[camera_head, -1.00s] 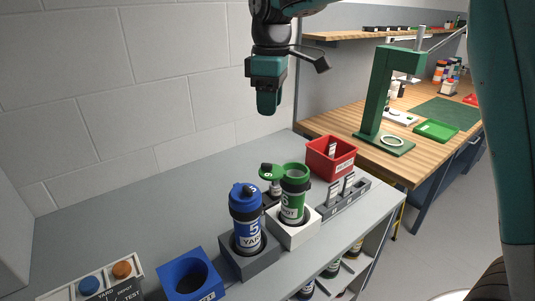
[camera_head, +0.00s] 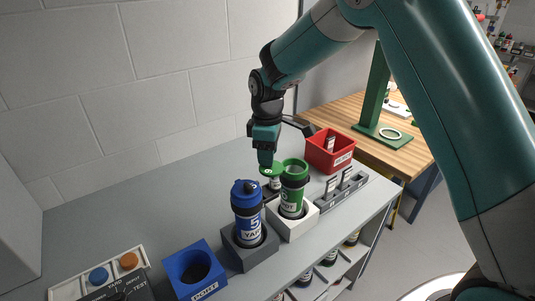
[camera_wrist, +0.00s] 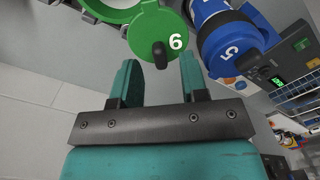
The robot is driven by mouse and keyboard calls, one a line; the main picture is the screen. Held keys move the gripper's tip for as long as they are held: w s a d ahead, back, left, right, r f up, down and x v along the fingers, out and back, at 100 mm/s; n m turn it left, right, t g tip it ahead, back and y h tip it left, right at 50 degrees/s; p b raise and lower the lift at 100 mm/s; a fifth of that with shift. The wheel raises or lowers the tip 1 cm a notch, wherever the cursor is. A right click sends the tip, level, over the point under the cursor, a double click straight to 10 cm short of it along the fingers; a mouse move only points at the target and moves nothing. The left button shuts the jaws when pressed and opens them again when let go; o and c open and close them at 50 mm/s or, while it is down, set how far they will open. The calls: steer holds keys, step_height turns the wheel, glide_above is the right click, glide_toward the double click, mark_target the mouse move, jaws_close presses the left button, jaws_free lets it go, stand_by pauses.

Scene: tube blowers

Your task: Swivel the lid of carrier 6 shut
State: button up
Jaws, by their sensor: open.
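Carrier 6 is a green tube (camera_head: 291,198) standing upright in a white block (camera_head: 310,219). Its round mouth (camera_head: 295,168) is uncovered. Its green lid (camera_head: 277,169) is swung out to the left of the mouth, partly hidden by my gripper. In the wrist view the lid (camera_wrist: 150,29) shows a white 6 and a dark peg (camera_wrist: 160,54). My gripper (camera_head: 265,162) is open, just above the lid. In the wrist view its fingers (camera_wrist: 159,62) stand on either side of the peg; I cannot tell whether they touch it.
A blue carrier marked 5 (camera_head: 247,212) stands close by on the left in a grey block (camera_head: 249,256). A blue socket box (camera_head: 195,273) and a button panel (camera_head: 97,277) lie farther left. A red bin (camera_head: 329,151) and a grey rack (camera_head: 341,192) stand to the right.

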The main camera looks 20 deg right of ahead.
steer(key=shift+f, duration=1.05)
jaws_close()
